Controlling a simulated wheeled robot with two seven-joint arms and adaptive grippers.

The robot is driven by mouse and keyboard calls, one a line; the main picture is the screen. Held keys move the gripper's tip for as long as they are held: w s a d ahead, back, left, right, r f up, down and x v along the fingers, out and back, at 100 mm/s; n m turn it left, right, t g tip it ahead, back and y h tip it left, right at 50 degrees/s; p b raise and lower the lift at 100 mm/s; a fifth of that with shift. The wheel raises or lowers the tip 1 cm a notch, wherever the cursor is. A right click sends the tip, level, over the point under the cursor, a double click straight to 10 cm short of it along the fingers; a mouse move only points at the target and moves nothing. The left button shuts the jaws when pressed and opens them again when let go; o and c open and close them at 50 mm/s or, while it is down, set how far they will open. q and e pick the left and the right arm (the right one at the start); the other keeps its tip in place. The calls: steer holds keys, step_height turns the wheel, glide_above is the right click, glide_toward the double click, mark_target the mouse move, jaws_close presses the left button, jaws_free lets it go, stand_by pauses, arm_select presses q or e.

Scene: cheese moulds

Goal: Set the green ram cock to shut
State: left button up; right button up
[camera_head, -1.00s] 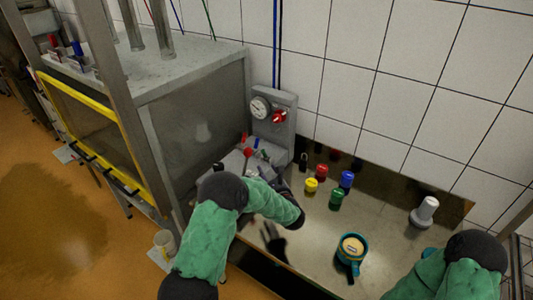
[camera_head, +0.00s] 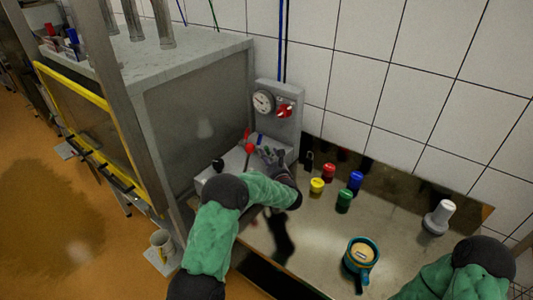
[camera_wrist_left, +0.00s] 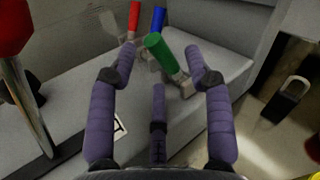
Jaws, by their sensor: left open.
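The green ram cock (camera_wrist_left: 163,54) has a green handle on a metal stem and stands on the grey console (camera_head: 218,181). In the left wrist view the handle is tilted, with its upper end leaning to the left. My left gripper (camera_wrist_left: 160,66) is open, with its purple fingers on either side of the green handle; I cannot tell whether they touch it. In the head view my left gripper (camera_head: 270,154) is over the console and largely hides the green cock. My right arm shows at the lower right, but its gripper is out of view.
A red cock (camera_wrist_left: 134,17) and a blue cock (camera_wrist_left: 158,19) stand just behind the green one. A red-knobbed lever (camera_wrist_left: 14,27) rises close on the left. A gauge box (camera_head: 276,112) stands behind. Coloured pots and a teal mug (camera_head: 361,256) are on the counter.

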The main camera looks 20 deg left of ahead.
mark_target(267, 152)
arm_select(q)
steer(key=shift+x, duration=1.8)
jaws_close()
